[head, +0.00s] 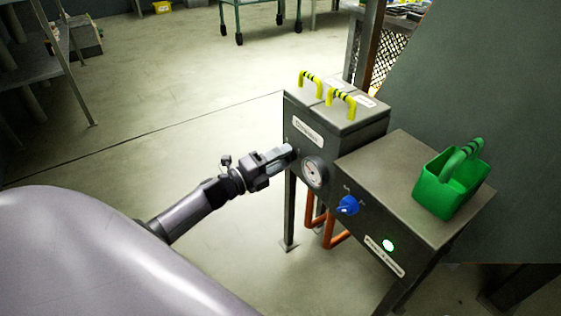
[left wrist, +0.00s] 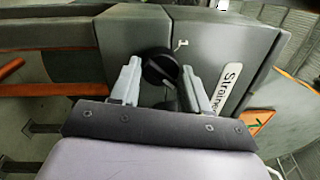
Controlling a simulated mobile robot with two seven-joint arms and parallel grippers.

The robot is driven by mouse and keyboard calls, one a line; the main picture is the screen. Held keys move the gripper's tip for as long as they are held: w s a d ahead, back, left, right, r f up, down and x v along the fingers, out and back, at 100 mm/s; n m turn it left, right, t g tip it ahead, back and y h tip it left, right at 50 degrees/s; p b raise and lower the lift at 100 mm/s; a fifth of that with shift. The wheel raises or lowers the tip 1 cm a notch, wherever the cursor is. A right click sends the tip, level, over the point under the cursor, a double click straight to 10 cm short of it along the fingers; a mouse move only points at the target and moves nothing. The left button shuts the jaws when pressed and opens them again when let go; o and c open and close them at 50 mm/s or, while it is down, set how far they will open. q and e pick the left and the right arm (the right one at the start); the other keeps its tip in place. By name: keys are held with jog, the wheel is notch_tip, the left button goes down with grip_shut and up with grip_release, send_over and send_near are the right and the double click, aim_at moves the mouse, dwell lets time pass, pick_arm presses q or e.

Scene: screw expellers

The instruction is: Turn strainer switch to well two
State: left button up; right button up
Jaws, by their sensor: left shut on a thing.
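The strainer box (head: 330,125) is grey with two yellow-and-black handles and a white label on its front; the label also shows in the left wrist view (left wrist: 230,85) and begins "Straine". The strainer switch (left wrist: 160,66) is a round black knob on the box's front, with a small pale mark on the panel just above it. My left gripper (head: 285,152) reaches the front of the box. In the left wrist view its two fingers (left wrist: 160,78) are on either side of the knob, shut on it. The gripper hides the knob in the head view. My right gripper is not in view.
A green carrier (head: 450,185) stands on the cabinet. Orange pipes (head: 325,232) run below.

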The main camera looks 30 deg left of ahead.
pick_arm(q)
jog(key=shift+f+m, duration=0.15)
jog(key=shift+m, duration=0.35)
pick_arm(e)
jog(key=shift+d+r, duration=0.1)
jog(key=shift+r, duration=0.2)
pick_arm(q)
jog(key=o, duration=1)
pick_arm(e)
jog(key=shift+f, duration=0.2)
pick_arm(q)
jog(key=shift+o, duration=0.2)
jog(key=p+v, duration=0.2)
jog(key=v, duration=0.5)
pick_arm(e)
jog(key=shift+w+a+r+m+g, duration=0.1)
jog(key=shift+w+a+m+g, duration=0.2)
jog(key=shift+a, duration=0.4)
pick_arm(q)
jog(key=shift+a, duration=0.1)
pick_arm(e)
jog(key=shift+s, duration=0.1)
